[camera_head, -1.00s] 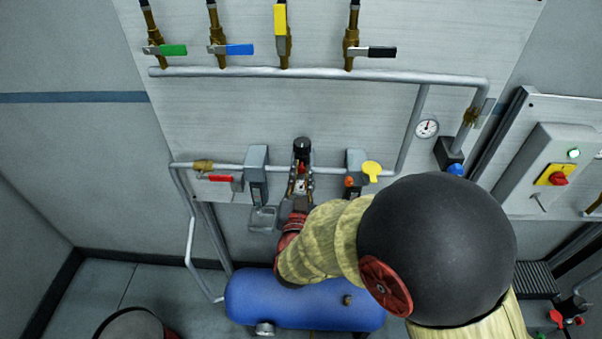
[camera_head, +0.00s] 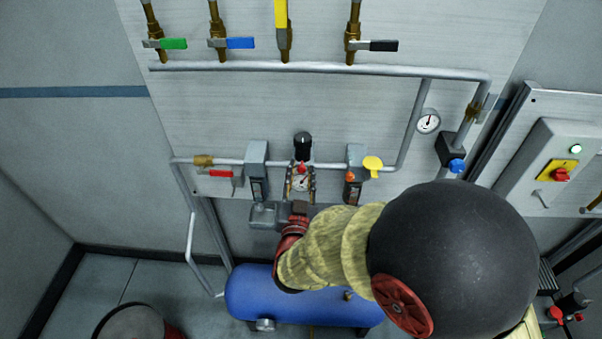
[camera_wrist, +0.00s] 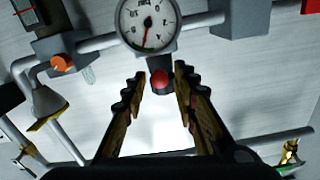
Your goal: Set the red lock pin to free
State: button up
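The red lock pin (camera_head: 302,168) is a small round red knob below the black knob of the regulator (camera_head: 302,146) and just above its white gauge (camera_head: 300,183). In the wrist view the red pin (camera_wrist: 160,82) sits on a dark stub, with the gauge (camera_wrist: 148,24) above it in that picture. My gripper (camera_wrist: 159,88) is open, its two dark toothed fingers on either side of the pin's line. A gap shows between each finger and the pin. In the head view my gripper (camera_head: 301,187) is in front of the gauge, with a finger on each side.
Filter units flank the regulator, one at left (camera_head: 256,165) and one at right (camera_head: 355,170). A red-handled valve (camera_head: 220,173) and a yellow handle (camera_head: 373,164) are close by on the pipe. A blue tank (camera_head: 290,295) stands below my arm.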

jog(key=shift+o, duration=0.7)
jog(key=shift+s, duration=0.1)
jog(key=s, duration=1.1)
jog(key=shift+s, duration=0.4)
